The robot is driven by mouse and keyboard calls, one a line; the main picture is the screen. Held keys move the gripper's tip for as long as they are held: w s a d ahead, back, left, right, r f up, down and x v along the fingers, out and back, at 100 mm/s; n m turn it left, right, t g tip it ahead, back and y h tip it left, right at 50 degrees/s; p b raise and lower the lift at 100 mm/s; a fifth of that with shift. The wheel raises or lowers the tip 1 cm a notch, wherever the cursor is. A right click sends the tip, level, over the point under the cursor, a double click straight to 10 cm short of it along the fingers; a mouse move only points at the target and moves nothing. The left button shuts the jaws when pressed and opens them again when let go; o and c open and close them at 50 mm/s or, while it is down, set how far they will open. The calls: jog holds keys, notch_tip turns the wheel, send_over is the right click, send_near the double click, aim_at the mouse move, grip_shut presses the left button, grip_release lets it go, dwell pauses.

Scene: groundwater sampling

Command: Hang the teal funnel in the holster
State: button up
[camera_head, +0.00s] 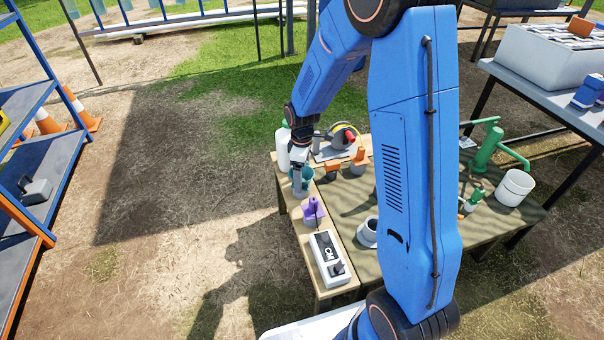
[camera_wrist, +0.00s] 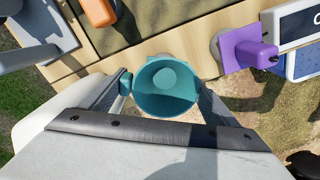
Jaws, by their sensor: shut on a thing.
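The teal funnel (camera_wrist: 165,88) is between the fingers of my gripper (camera_wrist: 164,94) in the wrist view, with its round mouth facing the camera. A small teal part shows beside the left finger. The funnel also shows in the head view (camera_head: 302,180), under my gripper (camera_head: 299,170) at the left edge of the bench. My gripper is shut on it. The funnel's lower end is hidden, and I cannot tell whether it touches anything. A purple holder (camera_wrist: 245,48) stands on the bench's edge plank, to the right of the funnel; I cannot tell whether it is the holster.
A white meter (camera_head: 327,258) lies near the bench's front left corner. A white bottle (camera_head: 282,149), orange pieces (camera_head: 333,170) and a yellow-rimmed reel (camera_head: 343,137) are near the gripper. A green pump (camera_head: 487,150) and white bucket (camera_head: 514,187) stand right. Ground left of the bench is open.

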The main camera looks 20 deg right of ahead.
jog(key=shift+f, duration=0.1)
jog(key=o, duration=1)
notch_tip(320, 180, up, 18)
jog(key=shift+f, duration=0.25)
jog(key=shift+s, duration=0.1)
